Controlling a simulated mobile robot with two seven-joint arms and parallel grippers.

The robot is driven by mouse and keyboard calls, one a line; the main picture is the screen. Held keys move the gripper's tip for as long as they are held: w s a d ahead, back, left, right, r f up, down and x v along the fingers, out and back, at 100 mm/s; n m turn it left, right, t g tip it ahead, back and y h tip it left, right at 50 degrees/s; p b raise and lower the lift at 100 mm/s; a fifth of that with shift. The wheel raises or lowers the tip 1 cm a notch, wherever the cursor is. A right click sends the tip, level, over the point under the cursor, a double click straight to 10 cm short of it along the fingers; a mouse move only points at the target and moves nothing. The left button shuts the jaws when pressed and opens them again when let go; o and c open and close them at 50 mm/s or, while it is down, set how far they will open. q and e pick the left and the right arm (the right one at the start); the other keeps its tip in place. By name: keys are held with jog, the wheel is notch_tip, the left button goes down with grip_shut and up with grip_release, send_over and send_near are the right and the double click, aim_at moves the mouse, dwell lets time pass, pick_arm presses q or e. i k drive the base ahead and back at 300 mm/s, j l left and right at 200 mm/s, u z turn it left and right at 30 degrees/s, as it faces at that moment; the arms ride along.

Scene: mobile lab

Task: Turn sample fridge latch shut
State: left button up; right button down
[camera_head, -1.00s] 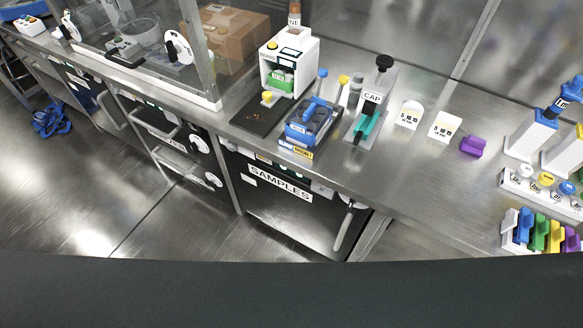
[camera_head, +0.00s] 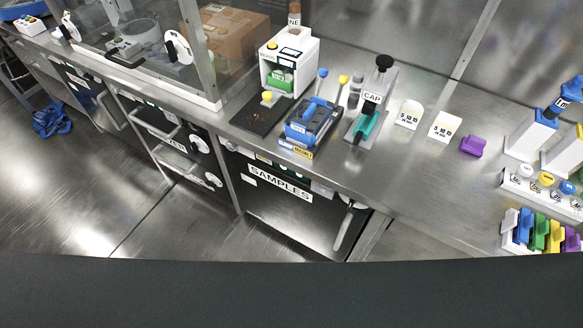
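The sample fridge (camera_head: 290,212) is under the bench, with a dark front and a white label reading "SAMPLES" (camera_head: 280,184). Its door looks closed against the frame. A light upright handle or latch lever (camera_head: 343,229) is at the right edge of the front, slanted, with a small white piece at its top. The latch's exact position is too small to tell. Neither of my grippers is in view.
The steel bench (camera_head: 420,185) above holds a white device (camera_head: 289,62), a blue device (camera_head: 312,120), a "CAP" press (camera_head: 371,105) and a purple block (camera_head: 473,146). Drawers (camera_head: 175,140) with bar handles are to the left. The floor (camera_head: 130,215) before them is clear.

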aim_at(352, 202)
jog(key=j+z, duration=0.35)
jog(key=i+j+z, duration=0.1)
jog(key=j+z, duration=0.25)
jog(key=j, duration=0.25)
jog(key=j+z, duration=0.35)
jog(key=k+j, duration=0.05)
